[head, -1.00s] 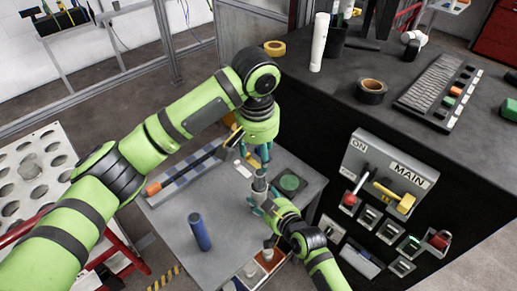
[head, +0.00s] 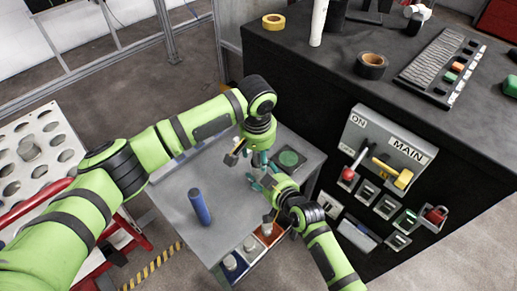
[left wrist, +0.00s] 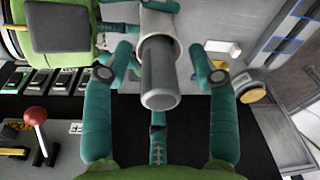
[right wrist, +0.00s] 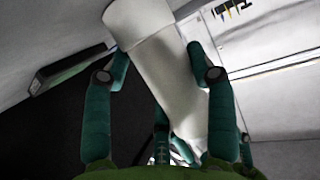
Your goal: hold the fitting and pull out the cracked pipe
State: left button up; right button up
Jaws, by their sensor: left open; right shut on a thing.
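My left gripper (head: 259,157) is low over the grey table, just above my right gripper (head: 261,185). In the left wrist view, the open fingers of my left gripper (left wrist: 163,60) are on both sides of a dark grey pipe (left wrist: 160,78), with gaps visible. The pipe sticks out of a pale fitting (left wrist: 182,48); no crack can be made out. My right gripper (right wrist: 160,75) is shut on the pale fitting (right wrist: 160,45), which lies between its fingers. In the head view the grippers mostly hide pipe and fitting. A blue cylinder (head: 200,207) stands on the table.
A black bench (head: 330,88) with a MAIN switch panel (head: 385,160) stands to the right. A perforated white rack (head: 45,135) is at left.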

jog(key=shift+f, duration=0.1)
pick_arm(q)
grip_shut()
jog(key=shift+r, duration=1.65)
pick_arm(e)
jog(key=shift+s, duration=0.1)
pick_arm(q)
jog(key=shift+w, duration=0.1)
jog(key=shift+r, duration=1.5)
pick_arm(e)
jog(key=shift+f, duration=0.1)
pick_arm(q)
jog(key=shift+r, duration=0.2)
